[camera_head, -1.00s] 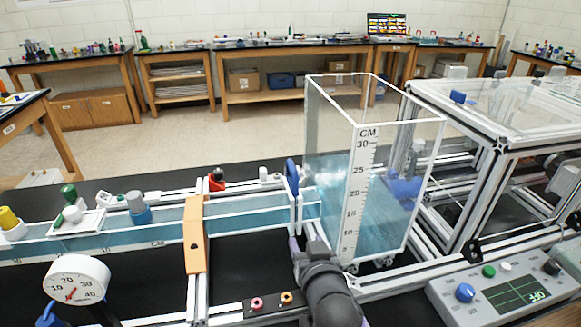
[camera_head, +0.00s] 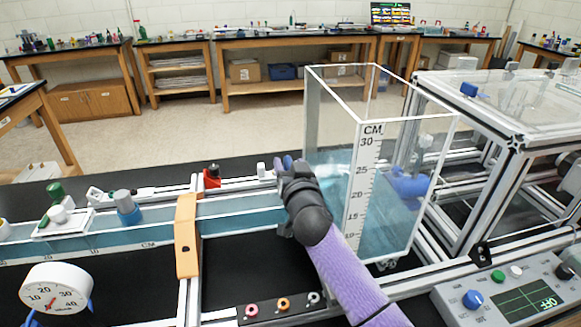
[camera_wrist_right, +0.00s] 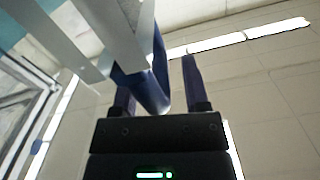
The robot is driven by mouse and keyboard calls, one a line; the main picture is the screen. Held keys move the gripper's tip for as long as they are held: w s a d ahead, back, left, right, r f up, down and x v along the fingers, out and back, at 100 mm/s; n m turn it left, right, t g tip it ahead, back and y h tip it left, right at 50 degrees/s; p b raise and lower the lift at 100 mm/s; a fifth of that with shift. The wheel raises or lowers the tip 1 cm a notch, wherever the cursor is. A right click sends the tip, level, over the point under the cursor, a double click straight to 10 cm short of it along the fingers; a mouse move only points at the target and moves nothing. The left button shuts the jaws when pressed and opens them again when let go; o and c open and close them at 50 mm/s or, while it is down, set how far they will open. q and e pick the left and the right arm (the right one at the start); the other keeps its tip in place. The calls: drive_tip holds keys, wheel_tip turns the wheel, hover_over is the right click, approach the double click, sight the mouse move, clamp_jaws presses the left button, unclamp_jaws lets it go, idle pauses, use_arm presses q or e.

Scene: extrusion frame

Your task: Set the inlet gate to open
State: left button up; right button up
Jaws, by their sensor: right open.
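The inlet gate is at the left wall of the clear tank (camera_head: 385,122), where the flume (camera_head: 235,218) meets it; my wrist now covers most of it in the head view. A blue curved handle part (camera_wrist_right: 152,88) shows in the right wrist view, hanging from a pale frame. My right gripper (camera_wrist_right: 160,78) is open, with one dark finger on each side of this blue part. The part lies nearer the left finger; whether they touch is unclear. In the head view my right gripper (camera_head: 288,163) is at the gate. My left gripper is out of view.
An orange clamp (camera_head: 187,236) straddles the flume. A round dial (camera_head: 55,289) stands front left. A control box (camera_head: 515,296) with a screen is front right, beside a metal frame (camera_head: 510,150). Small rings (camera_head: 283,304) sit on a dark strip in front.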

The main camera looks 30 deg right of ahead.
clamp_jaws()
idle(0.5)
idle(0.8)
